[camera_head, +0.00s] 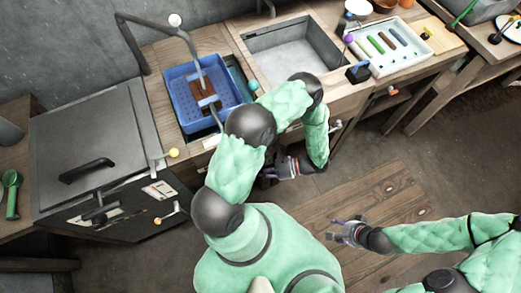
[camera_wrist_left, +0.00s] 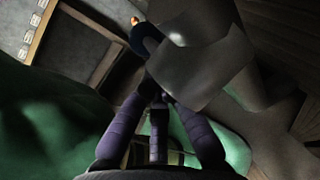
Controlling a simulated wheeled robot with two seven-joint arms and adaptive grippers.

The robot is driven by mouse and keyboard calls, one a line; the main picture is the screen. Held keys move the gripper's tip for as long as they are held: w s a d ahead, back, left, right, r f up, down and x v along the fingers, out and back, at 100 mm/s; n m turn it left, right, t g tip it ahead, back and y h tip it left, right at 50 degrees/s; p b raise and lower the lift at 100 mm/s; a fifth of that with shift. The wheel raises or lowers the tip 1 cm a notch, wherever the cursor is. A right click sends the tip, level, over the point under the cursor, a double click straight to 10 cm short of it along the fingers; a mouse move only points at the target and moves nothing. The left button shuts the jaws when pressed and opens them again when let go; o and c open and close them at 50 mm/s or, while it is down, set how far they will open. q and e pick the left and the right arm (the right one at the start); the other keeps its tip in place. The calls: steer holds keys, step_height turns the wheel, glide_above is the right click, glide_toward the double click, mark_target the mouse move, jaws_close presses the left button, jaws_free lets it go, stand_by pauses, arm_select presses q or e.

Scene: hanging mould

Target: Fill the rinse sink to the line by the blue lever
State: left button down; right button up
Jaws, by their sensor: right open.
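A grey rectangular sink (camera_head: 268,43) is set in the wooden counter, and its floor looks bare. A second basin (camera_head: 238,78) beside it on the left holds a blue basket (camera_head: 181,103). I cannot tell a fill line in either. A small dark blue piece (camera_head: 358,72) stands at the grey sink's right front corner; I cannot tell if it is the lever. My left gripper (camera_head: 285,168) is low in front of the counter, partly hidden by my arm. Its fingers (camera_wrist_left: 159,97) converge near a curved blue part (camera_wrist_left: 146,40); contact is unclear. My right gripper (camera_head: 345,231) is open and empty above the floor.
A grey lidded box (camera_head: 95,140) with a black handle stands at the left. A bent pipe (camera_head: 130,42) rises behind the blue basket. A white tray (camera_head: 388,65) with coloured bars sits right of the sink. A wooden floor board (camera_head: 385,195) lies in front.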

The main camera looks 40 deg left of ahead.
arm_select(q)
steer(key=shift+s+r, duration=0.25)
steer(key=shift+r, duration=0.1)
arm_select(e)
steer(key=shift+r, duration=0.15)
arm_select(q)
steer(key=shift+a+r, duration=0.1)
steer(key=shift+r, duration=0.05)
stand_by(0.4)
steer(key=w+d+f+b, duration=0.1)
steer(key=w+d+f, duration=0.5)
steer(key=w+d, duration=0.1)
steer(key=shift+d+f, duration=0.35)
steer(key=shift+d, duration=0.5)
arm_select(e)
steer(key=shift+w+d+f, duration=0.4)
steer(key=shift+w+f, duration=0.1)
steer(key=shift+f, duration=0.25)
